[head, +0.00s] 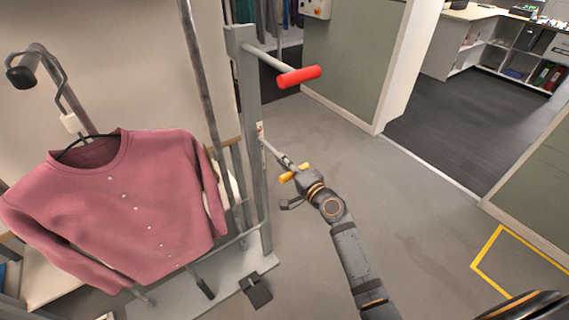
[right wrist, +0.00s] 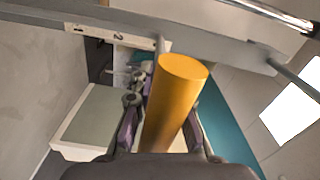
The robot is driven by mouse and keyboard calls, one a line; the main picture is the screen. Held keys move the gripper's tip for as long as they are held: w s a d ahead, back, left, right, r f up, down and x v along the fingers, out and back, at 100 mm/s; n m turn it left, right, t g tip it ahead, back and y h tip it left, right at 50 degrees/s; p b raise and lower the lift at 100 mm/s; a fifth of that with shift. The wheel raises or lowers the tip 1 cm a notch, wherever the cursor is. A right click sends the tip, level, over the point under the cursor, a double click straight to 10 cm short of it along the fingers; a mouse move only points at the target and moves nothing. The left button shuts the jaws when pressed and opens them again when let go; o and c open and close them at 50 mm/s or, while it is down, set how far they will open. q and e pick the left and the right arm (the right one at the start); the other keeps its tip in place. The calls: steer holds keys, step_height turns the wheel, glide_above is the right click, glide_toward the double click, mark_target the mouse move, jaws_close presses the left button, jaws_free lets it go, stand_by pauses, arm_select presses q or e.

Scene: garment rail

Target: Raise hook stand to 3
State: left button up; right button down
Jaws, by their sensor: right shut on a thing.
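The hook stand has a grey upright post (head: 250,110) with a red-gripped lever (head: 298,76) near its top and a lower lever with a yellow grip (head: 287,178). My right gripper (head: 296,177) is shut on the yellow grip. In the right wrist view the yellow grip (right wrist: 176,100) stands between the fingers, with the grey post (right wrist: 215,42) running across behind it. My left gripper is out of view.
A black pedal (head: 256,291) sits at the foot of the stand. A wall section with a control box (head: 317,8) stands behind, and shelves (head: 520,62) are at the far right. Grey floor (head: 420,215) is open to the right, with a yellow floor marking (head: 490,246).

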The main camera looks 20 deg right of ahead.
steer(key=shift+w+r, duration=0.1)
steer(key=shift+r, duration=0.35)
steer(key=c, duration=1.3)
jaws_free()
steer(key=shift+c, duration=0.2)
steer(key=shift+f, duration=0.1)
steer(key=shift+s+f, duration=0.1)
steer(key=shift+s, duration=0.15)
steer(key=v, duration=1.1)
steer(key=shift+s+d, duration=0.15)
steer(key=shift+s, duration=0.2)
